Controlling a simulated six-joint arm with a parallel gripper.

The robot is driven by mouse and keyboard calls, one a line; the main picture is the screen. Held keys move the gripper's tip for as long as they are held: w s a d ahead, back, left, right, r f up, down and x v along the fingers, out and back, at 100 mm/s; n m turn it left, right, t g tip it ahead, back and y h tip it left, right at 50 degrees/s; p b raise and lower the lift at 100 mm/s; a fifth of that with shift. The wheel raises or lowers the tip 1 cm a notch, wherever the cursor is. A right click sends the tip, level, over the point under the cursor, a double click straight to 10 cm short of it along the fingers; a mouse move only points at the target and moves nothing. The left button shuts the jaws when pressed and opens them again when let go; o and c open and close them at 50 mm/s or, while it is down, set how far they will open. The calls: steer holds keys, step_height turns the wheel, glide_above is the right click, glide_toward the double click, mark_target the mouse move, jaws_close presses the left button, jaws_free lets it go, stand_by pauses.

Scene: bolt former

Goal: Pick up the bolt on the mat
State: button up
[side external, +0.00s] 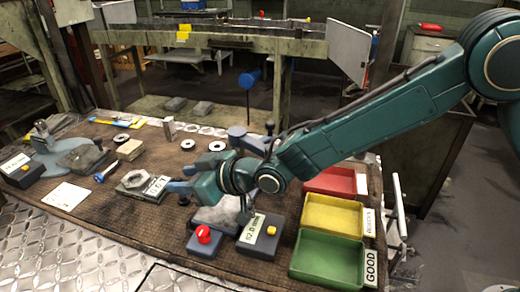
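A bolt-like piece (106,171) with a blue end and a pale shank lies on the brown mat (150,215), left of centre. My gripper (176,179) is to its right, low over the mat, with its blue fingers pointing left. The fingers look apart, and I see nothing between them. A labelled plate with a hexagonal piece (134,179) lies between the bolt and my gripper. Part of the area behind and under the gripper is hidden.
Red (330,181), yellow (331,214) and green (328,259) trays stand at the right. A box with a red button (204,235) and a labelled gauge box (260,236) sit in front of my gripper. Several metal rings lie behind.

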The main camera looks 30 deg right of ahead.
steer(key=shift+c, duration=0.2)
jaws_close()
steer(key=shift+r, duration=0.15)
step_height(320, 180, up, 20)
stand_by(0.9)
stand_by(0.6)
